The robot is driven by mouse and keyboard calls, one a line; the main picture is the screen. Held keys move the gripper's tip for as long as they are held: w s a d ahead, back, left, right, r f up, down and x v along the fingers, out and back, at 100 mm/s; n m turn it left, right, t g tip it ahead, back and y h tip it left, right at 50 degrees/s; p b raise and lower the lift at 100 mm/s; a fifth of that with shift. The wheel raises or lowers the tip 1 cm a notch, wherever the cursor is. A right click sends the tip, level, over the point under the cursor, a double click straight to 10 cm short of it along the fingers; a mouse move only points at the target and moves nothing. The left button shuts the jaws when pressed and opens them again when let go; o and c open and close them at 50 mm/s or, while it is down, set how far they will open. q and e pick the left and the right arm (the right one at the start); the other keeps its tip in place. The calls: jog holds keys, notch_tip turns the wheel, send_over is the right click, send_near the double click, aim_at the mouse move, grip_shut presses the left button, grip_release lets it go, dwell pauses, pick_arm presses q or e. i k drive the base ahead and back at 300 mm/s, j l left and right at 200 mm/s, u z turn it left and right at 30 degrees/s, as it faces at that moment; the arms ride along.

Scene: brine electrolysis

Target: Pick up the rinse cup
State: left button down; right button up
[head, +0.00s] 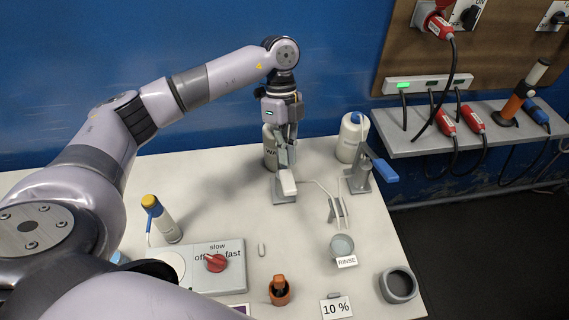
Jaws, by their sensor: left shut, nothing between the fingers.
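The rinse cup (342,246) is a small grey cup standing on the white table, right of the middle, with a white "RINSE" label (347,262) at its front. My left gripper (288,165) points down at the back of the table, behind and to the left of the cup and well apart from it. Its fingers are shut with nothing held between them. It is close to a grey stand with a white block (288,184). My right gripper does not show.
A grey stand with a blue lever (384,170) and a white bottle (352,137) are at the back right. A small rack with thin rods (337,210) stands behind the cup. A dark grey round pot (398,285), a "10 %" card (336,308) and an orange holder (279,290) are nearer the front.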

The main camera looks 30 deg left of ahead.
aim_at(340, 248)
jog(key=k+l, duration=0.5)
jog(key=k, duration=0.15)
jog(key=k+l, duration=0.5)
jog(key=k, duration=0.2)
